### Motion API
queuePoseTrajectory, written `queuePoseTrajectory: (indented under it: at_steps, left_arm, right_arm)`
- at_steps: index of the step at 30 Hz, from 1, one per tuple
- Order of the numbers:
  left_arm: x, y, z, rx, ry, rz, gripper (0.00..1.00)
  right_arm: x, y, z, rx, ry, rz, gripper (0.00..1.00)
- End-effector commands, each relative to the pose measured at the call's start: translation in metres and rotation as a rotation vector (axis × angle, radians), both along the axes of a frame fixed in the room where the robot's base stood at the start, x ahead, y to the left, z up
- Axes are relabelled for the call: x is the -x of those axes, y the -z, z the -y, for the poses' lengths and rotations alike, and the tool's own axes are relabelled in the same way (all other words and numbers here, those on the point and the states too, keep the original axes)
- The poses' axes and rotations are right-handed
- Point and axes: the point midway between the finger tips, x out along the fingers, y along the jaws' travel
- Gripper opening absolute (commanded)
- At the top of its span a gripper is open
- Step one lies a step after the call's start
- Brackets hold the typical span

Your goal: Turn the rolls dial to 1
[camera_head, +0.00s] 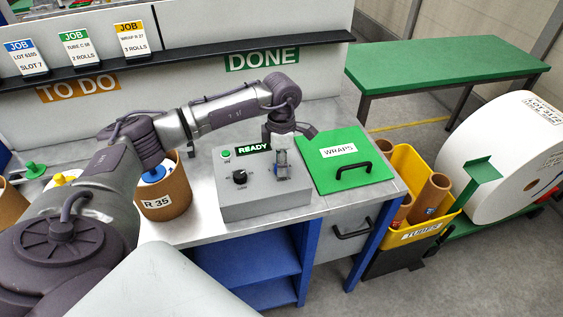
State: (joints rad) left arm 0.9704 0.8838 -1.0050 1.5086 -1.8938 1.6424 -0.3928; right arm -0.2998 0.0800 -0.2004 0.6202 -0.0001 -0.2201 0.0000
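A grey control box (262,203) stands on the bench, with a green button (226,153), a READY display (253,149) and a black dial (240,177) on its sloped top. The dial's small labels are too small to read, so I cannot tell whether it is the rolls dial. My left gripper (283,172) points down over the right part of the box top. It hides what is under it there, and I cannot tell whether its fingers are open or closed on something. My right gripper is not in view.
A green WRAPS lid (345,163) with a black handle lies right of the box. A brown roll marked R 35 (164,203) stands to its left. A yellow bin (413,228) with brown tubes, a large white roll (500,150) and a green table (440,62) are farther right.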

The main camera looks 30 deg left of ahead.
Motion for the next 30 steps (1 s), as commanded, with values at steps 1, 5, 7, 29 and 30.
queuePoseTrajectory:
  at_steps: [1,5,7,29,30]
  left_arm:
    - [0.0,0.0,0.0,-0.001,0.0,0.001,0.18]
    - [0.0,0.0,0.0,0.0,0.0,0.001,0.01]
    - [0.0,0.0,0.0,0.0,-0.002,0.001,0.01]
    - [-0.001,0.0,-0.001,0.0,-0.432,0.004,0.01]
    - [-0.001,0.0,-0.001,0.001,-0.471,0.005,0.01]
  right_arm:
    - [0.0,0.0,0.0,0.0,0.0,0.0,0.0]
    - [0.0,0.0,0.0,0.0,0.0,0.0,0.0]
    - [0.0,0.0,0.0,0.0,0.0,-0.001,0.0]
    - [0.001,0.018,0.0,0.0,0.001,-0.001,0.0]
    - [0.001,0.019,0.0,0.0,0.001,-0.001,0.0]
